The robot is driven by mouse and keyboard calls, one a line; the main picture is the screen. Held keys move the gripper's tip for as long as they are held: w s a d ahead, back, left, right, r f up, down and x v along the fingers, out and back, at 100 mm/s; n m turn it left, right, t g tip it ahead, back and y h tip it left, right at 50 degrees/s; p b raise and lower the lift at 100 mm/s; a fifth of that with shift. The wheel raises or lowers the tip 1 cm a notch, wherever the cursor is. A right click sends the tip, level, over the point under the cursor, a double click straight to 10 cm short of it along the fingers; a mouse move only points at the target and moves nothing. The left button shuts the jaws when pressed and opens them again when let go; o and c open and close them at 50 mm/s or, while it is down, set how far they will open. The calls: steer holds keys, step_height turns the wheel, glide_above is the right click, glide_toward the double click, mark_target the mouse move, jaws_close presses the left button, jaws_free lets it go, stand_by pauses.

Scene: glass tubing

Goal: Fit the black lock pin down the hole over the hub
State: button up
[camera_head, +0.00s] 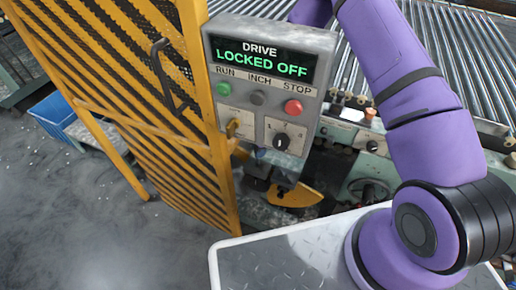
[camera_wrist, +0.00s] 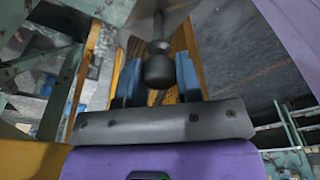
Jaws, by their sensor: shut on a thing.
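The black lock pin (camera_wrist: 158,66) shows in the wrist view, with a thick rounded head and a thinner shaft pointing away from my gripper. My gripper (camera_wrist: 158,80) is shut on the head, with one blue finger on each side. In the head view my gripper and the pin are not clearly visible; my purple arm runs up and behind the control box. A yellow curved part (camera_head: 293,196) sits low beneath the control box. I cannot clearly make out the hub or its hole, or tell whether the pin's tip touches anything.
The grey control box (camera_head: 268,90) reads "DRIVE LOCKED OFF" and stands beside the yellow mesh guard (camera_head: 165,110). A roller conveyor (camera_head: 450,50) lies behind. A blue bin (camera_head: 52,112) is at the far left. Open floor (camera_head: 90,220) lies at lower left.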

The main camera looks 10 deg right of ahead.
steer(key=shift+s+f, duration=0.2)
steer(key=shift+f, duration=0.2)
steer(key=shift+w+a+r, duration=0.1)
steer(key=shift+a+r, duration=0.1)
steer(key=shift+r, duration=0.15)
stand_by(0.3)
